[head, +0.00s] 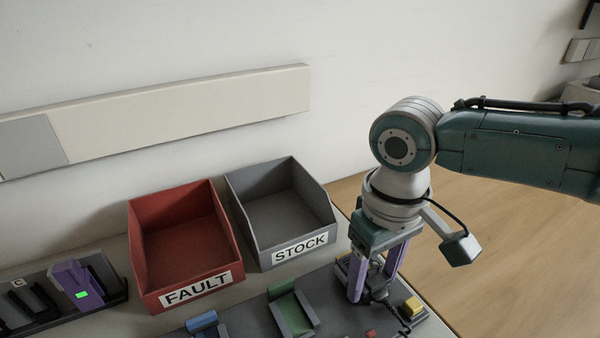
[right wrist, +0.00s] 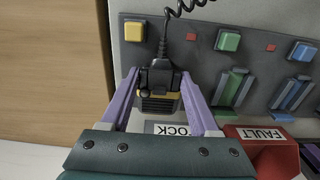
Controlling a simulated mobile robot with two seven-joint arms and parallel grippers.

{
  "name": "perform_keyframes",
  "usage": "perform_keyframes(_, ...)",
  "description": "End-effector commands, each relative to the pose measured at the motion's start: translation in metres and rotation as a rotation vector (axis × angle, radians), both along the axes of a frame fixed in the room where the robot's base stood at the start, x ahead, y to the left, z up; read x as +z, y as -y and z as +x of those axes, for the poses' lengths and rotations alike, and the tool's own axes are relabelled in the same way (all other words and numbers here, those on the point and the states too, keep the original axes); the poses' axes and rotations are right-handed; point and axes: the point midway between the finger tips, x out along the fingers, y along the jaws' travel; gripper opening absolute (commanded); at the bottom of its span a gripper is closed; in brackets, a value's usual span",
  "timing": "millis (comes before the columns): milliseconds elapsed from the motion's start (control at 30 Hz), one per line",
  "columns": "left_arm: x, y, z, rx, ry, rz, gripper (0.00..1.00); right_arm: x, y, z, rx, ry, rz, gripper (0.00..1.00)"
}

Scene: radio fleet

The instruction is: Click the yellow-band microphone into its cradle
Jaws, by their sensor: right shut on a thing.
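The yellow-band microphone (right wrist: 158,88) is black with a ribbed face and a yellow band, and a coiled cord runs from its far end in the right wrist view. My right gripper (right wrist: 158,92) is shut on it, one purple finger on each side. In the head view the right gripper (head: 374,282) points down over the right part of the grey panel (head: 350,308), and its fingers partly hide the microphone. A yellow block (head: 412,306) stands on the panel close to it. The cradle under the microphone is hidden, so I cannot tell whether they touch. My left gripper is out of view.
A green cradle (head: 292,312) and a blue block (head: 202,321) are to the left on the panel. A red FAULT bin (head: 185,285) and grey STOCK bin (head: 262,232) stand behind. A rack at far left holds a purple device (head: 72,279).

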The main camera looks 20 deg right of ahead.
Motion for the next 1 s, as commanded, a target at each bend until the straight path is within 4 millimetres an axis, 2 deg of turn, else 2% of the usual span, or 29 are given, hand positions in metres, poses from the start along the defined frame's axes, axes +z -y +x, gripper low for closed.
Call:
perform_keyframes(200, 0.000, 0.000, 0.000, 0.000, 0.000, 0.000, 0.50, 0.000, 0.000, 0.000, 0.000, 0.000, 0.000, 0.13)
perform_keyframes(233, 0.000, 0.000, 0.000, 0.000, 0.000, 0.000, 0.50, 0.000, 0.000, 0.000, 0.000, 0.000, 0.000, 0.64)
perform_keyframes(500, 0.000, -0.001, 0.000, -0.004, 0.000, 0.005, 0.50, 0.000, 0.000, 0.000, 0.000, 0.000, 0.000, 0.94)
perform_keyframes(533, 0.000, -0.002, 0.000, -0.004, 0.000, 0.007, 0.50, 0.000, 0.000, 0.000, 0.000, 0.000, 0.000, 0.97)
perform_keyframes(800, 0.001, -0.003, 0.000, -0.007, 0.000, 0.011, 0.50, 0.002, 0.000, 0.000, 0.000, -0.001, 0.000, 0.97)
perform_keyframes(867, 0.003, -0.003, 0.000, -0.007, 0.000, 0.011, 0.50, 0.007, 0.001, 0.000, 0.000, 0.000, -0.001, 0.97)
perform_keyframes(1000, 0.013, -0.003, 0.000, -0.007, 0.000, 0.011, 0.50, 0.032, 0.000, 0.001, 0.000, 0.003, 0.000, 0.97)
